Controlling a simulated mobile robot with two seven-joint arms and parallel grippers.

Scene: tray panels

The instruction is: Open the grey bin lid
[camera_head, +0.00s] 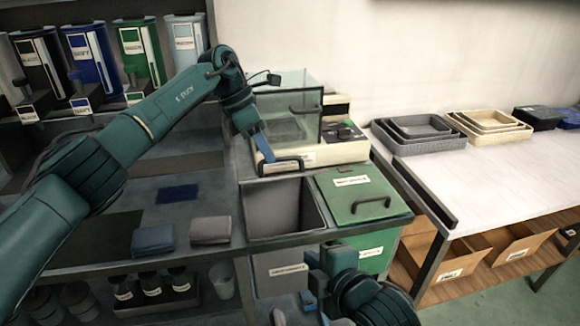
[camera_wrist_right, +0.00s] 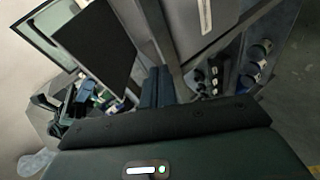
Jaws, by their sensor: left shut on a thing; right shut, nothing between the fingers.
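The grey bin (camera_head: 247,222) is set in the bench and stands open, its hollow inside visible from above. A dark bar handle (camera_head: 292,163) is at its back edge; the lid panel itself is hard to make out, seen nearly edge-on. My left gripper (camera_head: 265,150) reaches down from above with its blue fingers shut on this handle. My right gripper (camera_head: 308,300) is low in front of the bench, near the bin's labelled front (camera_head: 280,272). Its fingers are shut and empty, side by side in the right wrist view (camera_wrist_right: 157,85).
A shut green bin lid (camera_head: 350,202) with a handle lies right of the grey bin. A glass-sided case (camera_head: 288,105) stands close behind. Two folded cloths (camera_head: 153,239) (camera_head: 210,230) lie to the left. A white table (camera_head: 470,170) with trays is at right.

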